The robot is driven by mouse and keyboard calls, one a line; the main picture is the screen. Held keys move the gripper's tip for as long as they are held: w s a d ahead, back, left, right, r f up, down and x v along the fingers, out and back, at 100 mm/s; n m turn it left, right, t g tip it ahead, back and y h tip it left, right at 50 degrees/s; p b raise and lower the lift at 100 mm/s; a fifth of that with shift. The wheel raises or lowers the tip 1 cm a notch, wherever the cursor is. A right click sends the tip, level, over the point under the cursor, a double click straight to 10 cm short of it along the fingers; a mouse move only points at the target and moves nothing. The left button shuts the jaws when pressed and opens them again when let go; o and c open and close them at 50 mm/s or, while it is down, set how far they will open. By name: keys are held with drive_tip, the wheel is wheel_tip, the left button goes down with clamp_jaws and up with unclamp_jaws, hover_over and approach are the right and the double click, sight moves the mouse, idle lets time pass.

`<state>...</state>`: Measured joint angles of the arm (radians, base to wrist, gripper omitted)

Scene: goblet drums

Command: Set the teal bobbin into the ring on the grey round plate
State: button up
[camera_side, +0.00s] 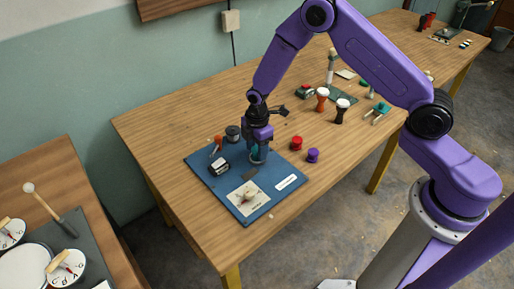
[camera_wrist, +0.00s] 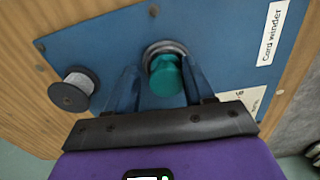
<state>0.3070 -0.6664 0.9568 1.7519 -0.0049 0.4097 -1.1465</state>
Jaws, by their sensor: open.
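The teal bobbin (camera_wrist: 165,76) is between my gripper's two bluish fingers in the wrist view, with a small gap visible beside it. Its far end lies over the grey round plate (camera_wrist: 150,48), whose rim shows behind it on the blue board. The ring is hidden under the bobbin, so I cannot tell how deep it sits. My gripper (camera_wrist: 160,84) is open around the bobbin. In the side view my gripper (camera_side: 259,150) is low over the board, and a little teal (camera_side: 254,153) shows between its fingers.
A red bobbin (camera_side: 296,143) and a purple bobbin (camera_side: 313,155) stand to the right. Small goblet drums (camera_side: 341,109) stand farther back.

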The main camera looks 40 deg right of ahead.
drive_tip(key=shift+s+a+f, duration=0.1)
drive_tip(key=shift+s+f, duration=0.35)
drive_tip(key=shift+s, duration=0.15)
wheel_tip(320, 180, up, 12)
drive_tip(key=r, duration=0.1)
drive_tip(key=s+a+r+m, duration=0.1)
drive_tip(key=s+a+r, duration=0.1)
drive_tip(key=s+r, duration=0.4)
drive_tip(key=s+d+r+m, duration=0.1)
drive_tip(key=s+d, duration=0.1)
drive_tip(key=s, duration=0.6)
drive_tip(key=s+d+r+m, duration=0.1)
drive_tip(key=s+d+r, duration=0.1)
drive_tip(key=s, duration=0.7)
drive_tip(key=s+d+r+m, duration=0.1)
drive_tip(key=s+d+r, duration=0.1)
drive_tip(key=s, duration=0.7)
drive_tip(key=shift+d+r+m, duration=0.25)
drive_tip(key=shift+d+m, duration=0.1)
drive_tip(key=shift+m, duration=0.05)
